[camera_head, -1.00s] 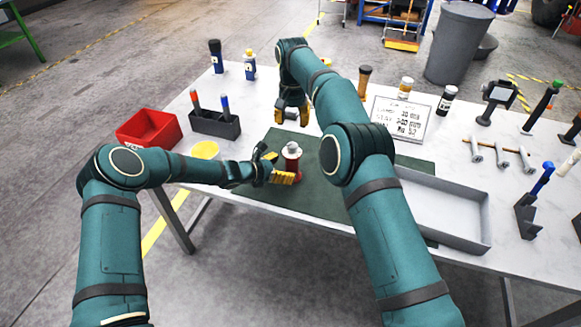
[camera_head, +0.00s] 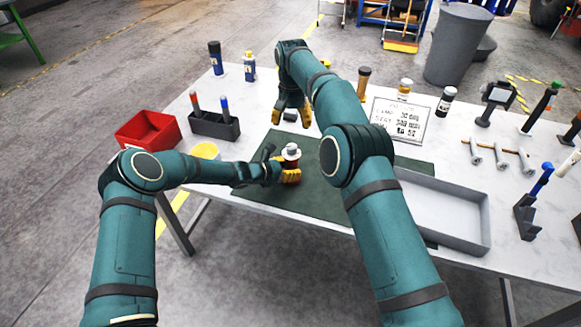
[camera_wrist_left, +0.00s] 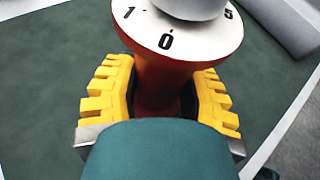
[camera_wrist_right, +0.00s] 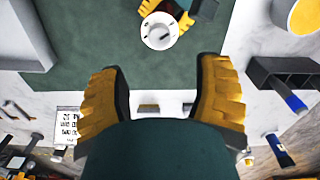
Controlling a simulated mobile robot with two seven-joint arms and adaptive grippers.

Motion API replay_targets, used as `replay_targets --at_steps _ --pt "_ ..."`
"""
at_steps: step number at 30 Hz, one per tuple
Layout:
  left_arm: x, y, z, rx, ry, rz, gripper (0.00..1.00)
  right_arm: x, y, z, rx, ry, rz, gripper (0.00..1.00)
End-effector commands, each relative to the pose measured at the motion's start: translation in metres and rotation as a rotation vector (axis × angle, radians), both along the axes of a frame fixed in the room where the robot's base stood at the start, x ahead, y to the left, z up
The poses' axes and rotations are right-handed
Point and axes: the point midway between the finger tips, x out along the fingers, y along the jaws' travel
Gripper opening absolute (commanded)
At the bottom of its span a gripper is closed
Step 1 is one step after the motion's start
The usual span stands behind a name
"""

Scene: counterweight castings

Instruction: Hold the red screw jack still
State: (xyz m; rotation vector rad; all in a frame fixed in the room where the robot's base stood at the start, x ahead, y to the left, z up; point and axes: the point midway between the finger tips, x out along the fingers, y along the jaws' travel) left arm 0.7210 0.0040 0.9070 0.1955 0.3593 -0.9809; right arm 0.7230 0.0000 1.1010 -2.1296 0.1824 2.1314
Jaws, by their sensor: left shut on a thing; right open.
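The red screw jack (camera_head: 291,162) stands upright on the dark green mat (camera_head: 318,204), with a white numbered dial and a grey top. In the left wrist view its red body (camera_wrist_left: 160,78) rises between the yellow fingers, under the dial marked 0, 1 and 5. My left gripper (camera_head: 289,176) is shut on the jack's body, below the dial. My right gripper (camera_head: 291,113) is open and empty above the table, beyond the jack. In the right wrist view the jack's round dial (camera_wrist_right: 164,38) shows ahead of the open right fingers (camera_wrist_right: 160,92).
A red bin (camera_head: 148,131) and a dark holder (camera_head: 214,126) with two tools stand at the left. A yellow-topped round container (camera_head: 206,151) is near the left forearm. A grey tray (camera_head: 445,212) lies at the right. A printed sign (camera_head: 402,117) stands behind.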

Motion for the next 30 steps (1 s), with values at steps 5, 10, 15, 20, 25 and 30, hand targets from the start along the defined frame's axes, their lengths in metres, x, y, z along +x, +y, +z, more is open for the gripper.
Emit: replay_targets --at_steps 5,10,15,20,25,30 --pt "0.0 0.0 0.0 -0.001 -0.001 0.0 0.0 -0.006 -0.005 -0.019 0.083 0.062 -0.026 0.65" --pt "0.0 0.0 0.0 -0.001 -0.001 0.0 0.0 -0.024 -0.01 -0.056 0.319 0.213 -0.118 0.65" --pt "0.0 0.0 0.0 0.0 -0.001 0.0 0.0 -0.044 -0.012 -0.08 0.614 0.373 -0.28 0.65" --pt "0.0 0.0 0.0 0.0 -0.001 0.0 0.0 -0.055 -0.019 -0.088 0.882 0.5 -0.481 0.65" --pt "0.0 0.0 0.0 0.0 -0.001 0.0 0.0 -0.059 -0.036 -0.089 1.145 0.614 -0.742 0.65" --pt "0.0 -0.001 0.0 0.0 -0.001 0.0 0.0 -0.057 -0.063 -0.09 1.367 0.703 -1.03 0.65"
